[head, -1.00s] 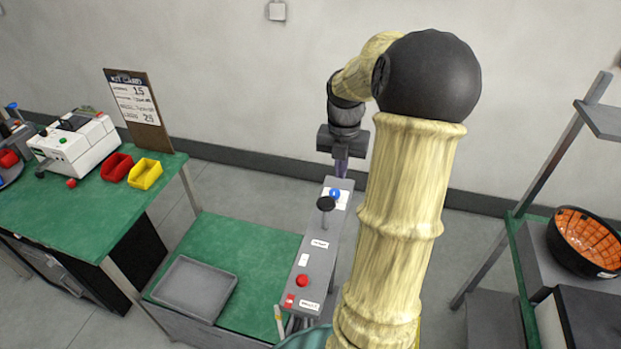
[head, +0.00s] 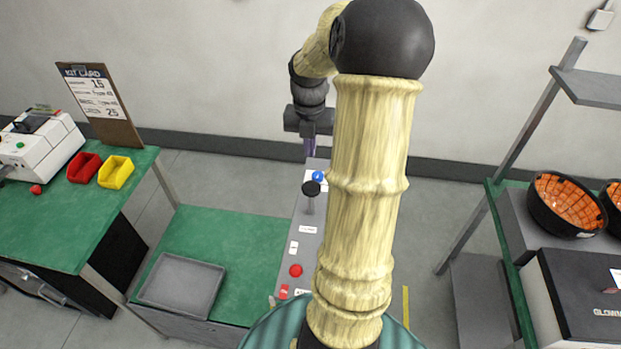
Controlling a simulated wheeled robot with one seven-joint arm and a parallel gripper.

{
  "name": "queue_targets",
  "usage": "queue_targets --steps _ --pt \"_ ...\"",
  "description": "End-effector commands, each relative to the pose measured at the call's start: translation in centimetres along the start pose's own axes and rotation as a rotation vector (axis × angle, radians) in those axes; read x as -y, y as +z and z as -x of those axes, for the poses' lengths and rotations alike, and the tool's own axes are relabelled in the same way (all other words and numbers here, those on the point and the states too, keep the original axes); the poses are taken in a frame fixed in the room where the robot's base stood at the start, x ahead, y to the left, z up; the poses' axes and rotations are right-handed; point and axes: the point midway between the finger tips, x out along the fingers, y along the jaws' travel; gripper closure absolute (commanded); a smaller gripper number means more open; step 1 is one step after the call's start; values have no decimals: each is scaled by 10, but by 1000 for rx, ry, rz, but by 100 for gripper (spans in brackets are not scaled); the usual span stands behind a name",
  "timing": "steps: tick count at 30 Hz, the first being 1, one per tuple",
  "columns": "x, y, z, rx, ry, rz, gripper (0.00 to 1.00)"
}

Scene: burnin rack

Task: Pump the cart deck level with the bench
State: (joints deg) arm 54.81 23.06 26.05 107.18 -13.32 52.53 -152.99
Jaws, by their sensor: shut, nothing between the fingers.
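The cart deck (head: 240,232) is a green surface low in the middle, clearly below the green bench (head: 35,222) at left. A grey tray (head: 182,285) lies on the deck near its front. A grey control panel (head: 303,240) runs along the deck's right side. It carries a black-knobbed lever (head: 311,189), a blue button (head: 318,177) and a red button (head: 296,270). My gripper (head: 309,150) points down at the far end of the panel, beyond the blue button. It is shut with nothing held. I cannot tell whether its tips touch the panel. My arm hides part of the panel's right side.
Red (head: 84,167) and yellow (head: 116,172) bins, a kit card clipboard (head: 100,103) and a white machine (head: 38,150) stand on the bench. A rack at right holds an orange-lined black bowl (head: 566,204) and a dark-topped box (head: 585,290). Floor shows between deck and rack.

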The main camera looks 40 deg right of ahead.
Motion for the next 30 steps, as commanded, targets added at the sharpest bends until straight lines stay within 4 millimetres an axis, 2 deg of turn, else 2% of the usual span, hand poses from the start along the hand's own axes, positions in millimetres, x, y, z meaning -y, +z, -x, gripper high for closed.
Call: queue_targets --steps 18,24,30 --pt "1 -2 -104 -5 -1 0 100" --pt "2 0 -120 -2 1 -5 100" --pt "2 0 -121 -1 1 -5 100"
